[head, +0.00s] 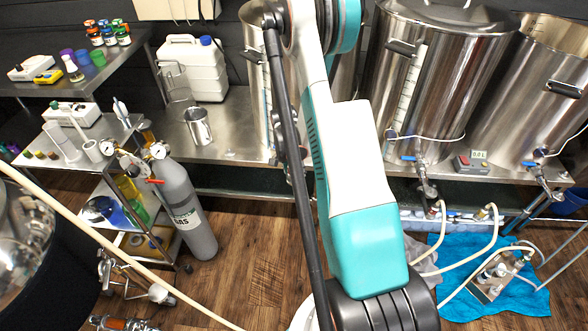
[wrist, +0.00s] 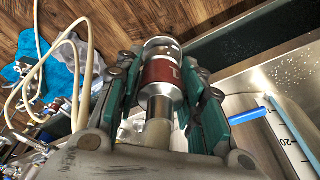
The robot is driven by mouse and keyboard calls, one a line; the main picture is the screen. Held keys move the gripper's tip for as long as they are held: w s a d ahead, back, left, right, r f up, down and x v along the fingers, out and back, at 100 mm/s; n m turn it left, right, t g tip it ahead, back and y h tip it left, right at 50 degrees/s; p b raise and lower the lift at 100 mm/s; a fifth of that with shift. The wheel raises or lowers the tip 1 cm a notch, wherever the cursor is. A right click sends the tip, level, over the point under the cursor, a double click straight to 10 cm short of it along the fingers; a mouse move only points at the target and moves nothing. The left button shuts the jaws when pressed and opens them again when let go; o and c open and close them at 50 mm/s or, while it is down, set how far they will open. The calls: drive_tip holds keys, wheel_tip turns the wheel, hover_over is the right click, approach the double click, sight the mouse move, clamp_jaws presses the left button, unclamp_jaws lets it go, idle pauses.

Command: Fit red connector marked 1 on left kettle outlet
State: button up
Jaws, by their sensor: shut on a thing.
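In the wrist view, my gripper (wrist: 165,75) is shut on a metal connector with a red band (wrist: 160,71). The band bears a white mark that looks like a 1. A steel shank (wrist: 159,108) lies in line with the connector, between the fingers. Whether the connector touches an outlet cannot be told. At right in the wrist view, a steel kettle wall with a scale (wrist: 290,135) and a blue lever (wrist: 247,116) stand close to the fingers. In the head view, the left kettle (head: 252,85) is mostly hidden behind my arm, as is my gripper.
The middle kettle (head: 400,100) and right kettle (head: 535,95) stand on the bench with outlet valves in front. Hoses (head: 455,262) run to a pump (head: 497,276) on a blue cloth (head: 535,300). A gas cylinder (head: 187,210) stands at left. Some wooden floor is clear.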

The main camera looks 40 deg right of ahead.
drive_tip(key=shift+f, duration=0.55)
drive_tip(key=o, duration=1.2)
drive_tip(key=shift+r, duration=0.1)
drive_tip(key=r, duration=0.4)
drive_tip(key=a+r, duration=0.1)
drive_tip(key=r, duration=0.6)
drive_tip(key=shift+a+r, duration=0.35)
drive_tip(key=shift+a, duration=0.05)
